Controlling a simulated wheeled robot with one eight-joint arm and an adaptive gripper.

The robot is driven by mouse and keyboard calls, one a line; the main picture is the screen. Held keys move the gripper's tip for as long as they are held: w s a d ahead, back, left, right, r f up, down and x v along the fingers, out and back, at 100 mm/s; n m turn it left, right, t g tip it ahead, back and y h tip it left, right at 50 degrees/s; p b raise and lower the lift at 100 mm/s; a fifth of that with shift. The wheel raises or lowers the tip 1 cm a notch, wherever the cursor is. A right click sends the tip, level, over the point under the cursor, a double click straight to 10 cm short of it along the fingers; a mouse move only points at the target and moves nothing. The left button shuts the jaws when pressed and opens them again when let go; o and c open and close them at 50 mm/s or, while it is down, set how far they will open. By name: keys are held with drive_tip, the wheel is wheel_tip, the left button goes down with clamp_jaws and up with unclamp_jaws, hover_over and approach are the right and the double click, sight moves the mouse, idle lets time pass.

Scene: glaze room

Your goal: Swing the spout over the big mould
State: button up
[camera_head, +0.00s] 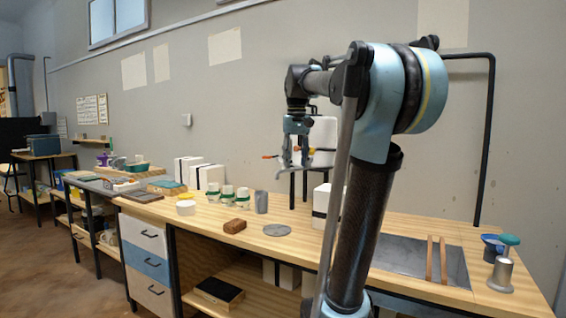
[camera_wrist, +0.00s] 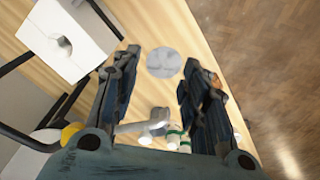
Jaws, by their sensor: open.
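My gripper (camera_head: 294,148) hangs high over the bench, pointing down, in front of the white tank (camera_head: 323,140) on its black stand. In the wrist view my gripper (camera_wrist: 160,70) has its fingers wide apart with nothing clamped. A pale grey tube, seemingly the spout (camera_wrist: 133,127), shows between the fingers low in that view. I cannot tell if a finger touches it. A white block with a round notch, likely the big mould (camera_wrist: 66,36), lies to the left in the wrist view. In the head view this mould (camera_head: 320,205) stands beside the tank, partly behind my arm.
Several green-banded white cups (camera_head: 228,193) and two white banded blocks (camera_head: 207,177) stand further left. A black pipe frame (camera_head: 490,130) rises at right.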

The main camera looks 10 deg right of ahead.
wheel_tip(320, 180, up, 15)
drive_tip(key=g, duration=0.1)
hover_over(294, 170)
drive_tip(key=s+a, duration=0.2)
drive_tip(key=a, duration=0.3)
wheel_tip(294, 170, down, 17)
drive_tip(key=shift+f, duration=0.15)
clamp_jaws()
